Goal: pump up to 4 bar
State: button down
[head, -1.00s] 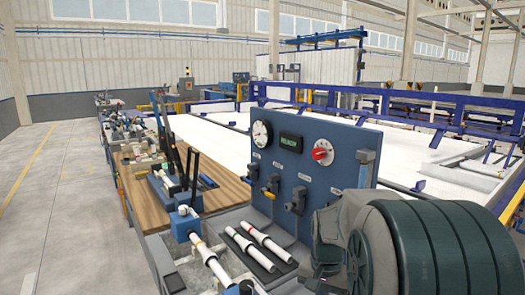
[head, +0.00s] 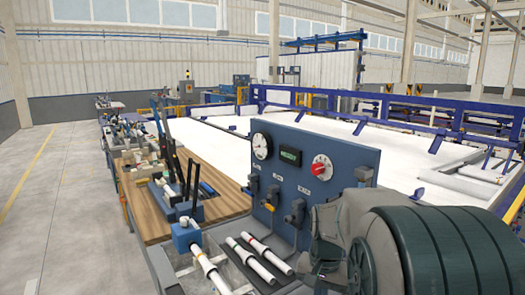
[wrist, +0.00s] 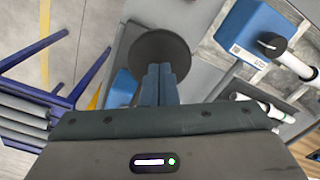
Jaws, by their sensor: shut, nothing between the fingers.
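The dark blue panel (head: 340,150) carries a round white gauge (head: 261,146), a small green-lit display (head: 291,156) and a red-and-white knob (head: 321,168). The gauge needle and display reading are too small to read. Several valve handles sit low on the panel, one with yellow (head: 271,198). In the wrist view my gripper (wrist: 158,69) is shut and empty, its blue fingers pressed together. A dark round disc (wrist: 160,47) lies just beyond the fingertips; I cannot tell whether they touch. In the head view the gripper cannot be made out behind my arm.
A blue block (head: 186,235) with a white pipe stands left of the panel; a blue block also shows in the wrist view (wrist: 252,30). Black upright levers (head: 188,182) stand on the wooden bench (head: 150,222). Floor at left is clear.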

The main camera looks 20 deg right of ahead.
notch_tip(320, 180, down, 9)
jog(key=b, duration=0.6)
notch_tip(320, 180, up, 9)
jog(key=p, duration=0.7)
jog(key=shift+a+r, duration=0.1)
jog(key=shift+r, duration=0.3)
jog(key=shift+f, duration=0.1)
notch_tip(320, 180, down, 9)
jog(key=b, duration=0.7)
notch_tip(320, 180, up, 9)
jog(key=p, duration=0.7)
jog(key=shift+a+p, duration=0.1)
jog(key=shift+p, duration=0.3)
